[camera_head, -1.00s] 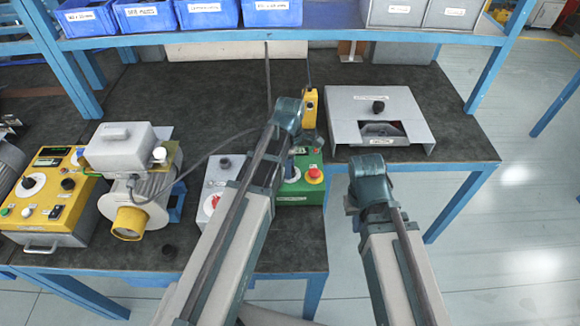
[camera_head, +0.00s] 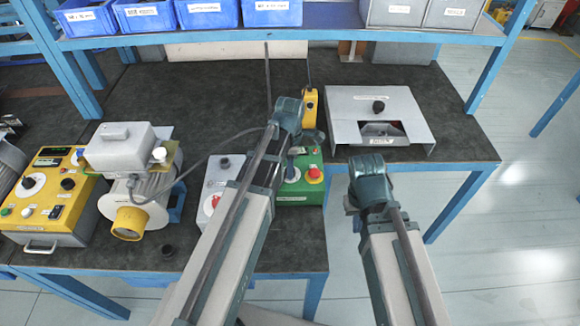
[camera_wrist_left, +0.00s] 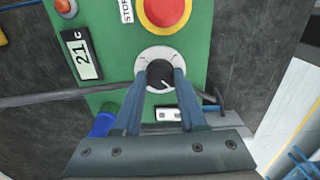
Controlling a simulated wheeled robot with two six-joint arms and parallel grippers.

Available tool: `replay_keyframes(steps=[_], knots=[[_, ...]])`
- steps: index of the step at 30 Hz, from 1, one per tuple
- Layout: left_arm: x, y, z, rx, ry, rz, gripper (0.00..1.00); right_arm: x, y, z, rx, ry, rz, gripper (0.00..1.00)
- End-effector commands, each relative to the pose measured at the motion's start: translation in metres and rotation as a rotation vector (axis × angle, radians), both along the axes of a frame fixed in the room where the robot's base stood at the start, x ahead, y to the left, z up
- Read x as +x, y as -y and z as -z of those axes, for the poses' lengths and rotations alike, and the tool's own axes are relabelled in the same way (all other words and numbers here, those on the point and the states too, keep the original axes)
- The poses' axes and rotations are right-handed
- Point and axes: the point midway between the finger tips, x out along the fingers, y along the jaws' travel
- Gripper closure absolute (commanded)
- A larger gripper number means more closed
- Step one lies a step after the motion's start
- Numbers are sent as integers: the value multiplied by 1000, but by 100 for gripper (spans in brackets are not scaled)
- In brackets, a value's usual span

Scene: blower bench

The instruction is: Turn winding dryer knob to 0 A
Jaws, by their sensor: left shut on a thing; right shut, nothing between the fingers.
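The winding dryer is a green box (camera_head: 309,188) right of the bench middle, partly hidden by my left arm. Its black knob (camera_wrist_left: 160,75) sits on a round white dial in the left wrist view, with a light pointer mark toward the lower right of the picture. My left gripper (camera_wrist_left: 161,82) is shut on this knob, a finger on each side. The red stop button (camera_wrist_left: 165,10) is just above the knob in that view, and a display (camera_wrist_left: 82,56) reading 21 C is at left. My right gripper (camera_head: 358,205) is shut and empty off the bench's front; its fingertips are mostly hidden.
A grey panel box (camera_head: 375,110) stands behind right. A yellow handheld control (camera_head: 310,104) stands behind the dryer. A grey control box (camera_head: 218,172) is left of it, then a motor (camera_head: 145,190) and a yellow control unit (camera_head: 52,195). Blue bins (camera_head: 207,12) line the shelf.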

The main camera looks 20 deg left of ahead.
Motion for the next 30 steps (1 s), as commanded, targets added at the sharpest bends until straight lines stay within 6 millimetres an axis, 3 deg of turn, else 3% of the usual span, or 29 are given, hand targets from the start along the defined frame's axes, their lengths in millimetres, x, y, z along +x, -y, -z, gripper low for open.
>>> replay_keyframes(steps=[1, 2, 7, 20, 30], knots=[[0, 0, 0, 0, 0, -2, 100, 0, 0, 0, 0, 0, 0, 100], [0, 0, 0, 0, 0, -2, 58, 0, 0, 0, 0, 0, 0, 100], [0, 0, 0, 0, 0, -1, 29, 0, 0, 0, 0, 0, 0, 100], [0, 0, -5, 0, 0, 0, 29, 0, 0, -5, 0, 0, 0, 100], [0, 0, -40, 0, 0, 0, 29, 0, 0, -40, 0, 0, 0, 100]])
